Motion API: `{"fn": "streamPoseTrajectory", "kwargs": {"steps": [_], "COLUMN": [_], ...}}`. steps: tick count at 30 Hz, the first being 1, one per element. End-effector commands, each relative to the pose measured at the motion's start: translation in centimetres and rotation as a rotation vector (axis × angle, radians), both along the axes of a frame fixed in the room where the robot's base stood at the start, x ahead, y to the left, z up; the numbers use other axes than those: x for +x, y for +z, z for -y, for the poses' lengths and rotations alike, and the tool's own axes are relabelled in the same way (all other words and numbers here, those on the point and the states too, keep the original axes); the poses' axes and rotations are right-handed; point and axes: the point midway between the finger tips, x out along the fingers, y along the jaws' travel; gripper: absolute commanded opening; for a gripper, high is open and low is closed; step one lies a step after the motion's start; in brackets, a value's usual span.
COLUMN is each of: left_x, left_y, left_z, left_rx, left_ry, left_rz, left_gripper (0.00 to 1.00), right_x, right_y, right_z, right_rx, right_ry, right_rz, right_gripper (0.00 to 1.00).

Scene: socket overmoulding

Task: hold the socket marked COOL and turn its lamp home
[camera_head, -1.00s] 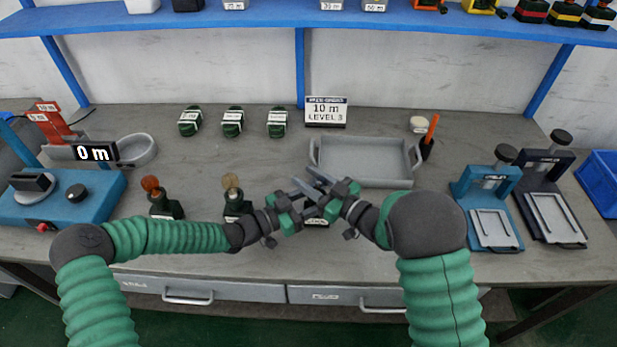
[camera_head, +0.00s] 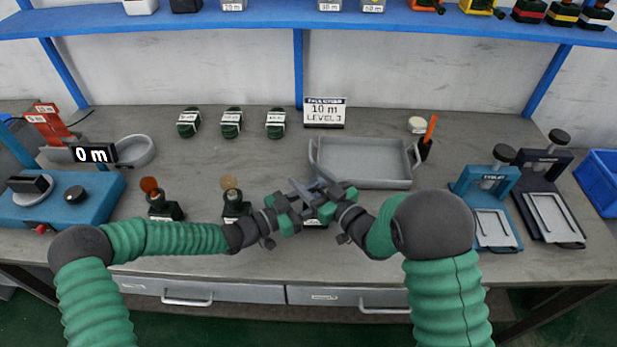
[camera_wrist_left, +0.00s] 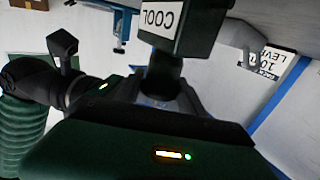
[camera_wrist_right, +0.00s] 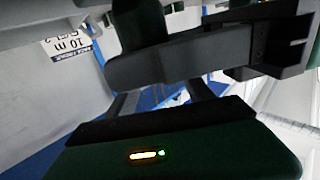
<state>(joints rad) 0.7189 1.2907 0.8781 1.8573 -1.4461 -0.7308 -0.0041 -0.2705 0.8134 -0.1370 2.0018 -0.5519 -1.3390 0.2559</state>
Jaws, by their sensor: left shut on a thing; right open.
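The socket marked COOL (camera_wrist_left: 190,35) is a dark block with a white label in the left wrist view. Its narrower neck lies between the fingers of my left gripper (camera_wrist_left: 165,100), which is shut on it. In the head view, the socket's base (camera_head: 315,223) shows just below the grippers, low over or on the bench; I cannot tell which. My left gripper (camera_head: 302,207) is the lower one. My right gripper (camera_head: 312,188) is open just above, its fingers crossing over the left ones. In the right wrist view, the left gripper's dark parts (camera_wrist_right: 180,60) fill the near space. The lamp is hidden.
Two sockets with lamps, one orange-brown (camera_head: 150,186) and one tan (camera_head: 229,184), stand left of the grippers. A grey tray (camera_head: 365,184) lies behind right. Several green parts (camera_head: 232,123) and a "10 m" sign (camera_head: 325,113) stand behind. Blue-framed fixtures (camera_head: 492,205) stand right.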

Motion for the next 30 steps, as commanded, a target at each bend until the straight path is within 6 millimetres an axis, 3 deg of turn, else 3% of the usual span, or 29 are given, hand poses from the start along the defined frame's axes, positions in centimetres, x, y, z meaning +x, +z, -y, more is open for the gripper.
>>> {"fn": "streamPoseTrajectory", "kwargs": {"steps": [8, 16, 21, 30], "left_x": [0.0, 0.0, 0.0, 0.0], "left_y": [0.0, 0.0, 0.0, 0.0], "left_z": [0.0, 0.0, 0.0, 0.0], "left_rx": [-0.001, -0.001, -0.001, -0.001], "left_ry": [0.000, 0.000, 0.000, 0.000], "left_rz": [0.001, 0.001, 0.001, 0.001], "left_gripper": [0.01, 0.01, 0.01, 0.01], "right_x": [-1.3, -6.4, -8.5, -9.0], "right_y": [0.0, -0.1, -0.1, -0.1], "right_z": [1.2, 5.7, 7.5, 7.8], "right_rx": [-0.001, -0.001, -0.001, -0.001], "right_ry": [-0.001, -0.003, -0.002, 0.000], "right_rz": [0.000, -0.002, -0.002, -0.001], "right_gripper": [0.61, 0.61, 0.61, 0.61]}}
